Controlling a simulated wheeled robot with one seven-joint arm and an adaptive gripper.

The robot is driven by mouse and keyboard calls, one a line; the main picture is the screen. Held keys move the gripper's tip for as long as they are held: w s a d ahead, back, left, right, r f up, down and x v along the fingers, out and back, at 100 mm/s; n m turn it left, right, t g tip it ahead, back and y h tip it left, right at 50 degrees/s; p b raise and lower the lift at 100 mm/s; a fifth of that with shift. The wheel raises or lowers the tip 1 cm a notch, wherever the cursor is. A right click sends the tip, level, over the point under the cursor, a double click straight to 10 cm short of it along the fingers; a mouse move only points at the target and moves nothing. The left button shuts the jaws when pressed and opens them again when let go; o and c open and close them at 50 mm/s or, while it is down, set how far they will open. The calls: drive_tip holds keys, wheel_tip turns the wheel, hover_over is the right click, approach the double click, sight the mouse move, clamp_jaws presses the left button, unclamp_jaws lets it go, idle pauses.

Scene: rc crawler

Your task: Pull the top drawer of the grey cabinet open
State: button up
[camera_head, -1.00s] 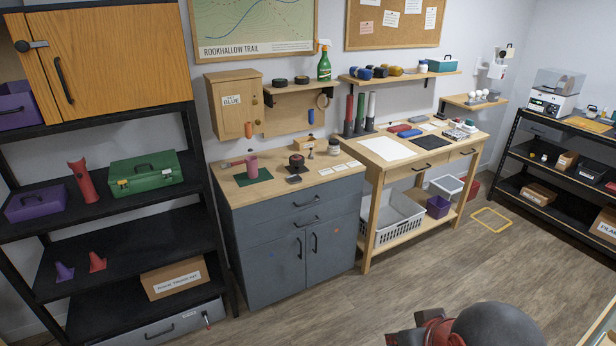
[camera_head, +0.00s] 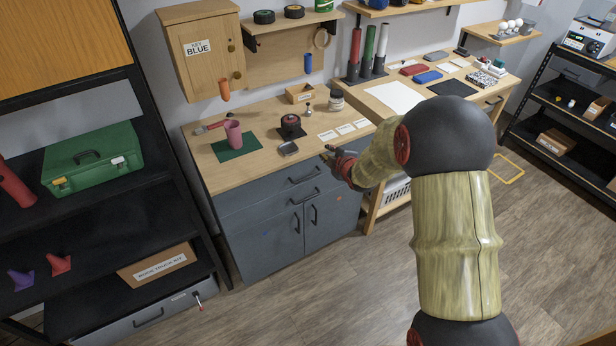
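The grey cabinet (camera_head: 262,240) has a light wooden top, two drawer fronts and two doors below. The top drawer (camera_head: 258,193) looks shut, with its dark bar handle (camera_head: 305,176) right of centre. A second bar handle (camera_head: 304,197) sits below it. My gripper (camera_head: 331,153) is at the front edge of the cabinet top, to the right of and a little above the top handle in the picture. It appears apart from the handle. Its fingers are small and partly hidden, so I cannot tell their opening.
On the cabinet top are a pink mug (camera_head: 233,133), a dark round item (camera_head: 290,124), white cards (camera_head: 345,129) and a jar (camera_head: 336,100). A wooden workbench (camera_head: 372,101) stands to the right, a black shelf (camera_head: 130,200) to the left. The floor in front is clear.

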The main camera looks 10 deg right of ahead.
wheel_tip(320, 180, down, 8)
drive_tip(key=w+a+n+t+y, duration=0.1)
drive_tip(key=w+n+y, duration=0.1)
drive_tip(key=n, duration=0.1)
drive_tip(key=n+t+y, duration=0.1)
drive_tip(key=n+y, duration=0.1)
drive_tip(key=n, duration=0.1)
approach(308, 178)
drive_tip(key=w+f, duration=0.1)
drive_tip(key=w, duration=0.2)
drive_tip(key=x, duration=0.2)
drive_tip(key=b+x, duration=0.1)
drive_tip(key=x, duration=0.4)
drive_tip(key=shift+a+f, duration=0.1)
drive_tip(key=shift+a, duration=0.15)
drive_tip(key=shift+w+a, duration=0.1)
drive_tip(key=shift+w, duration=0.15)
drive_tip(key=shift+c, duration=0.9)
clamp_jaws()
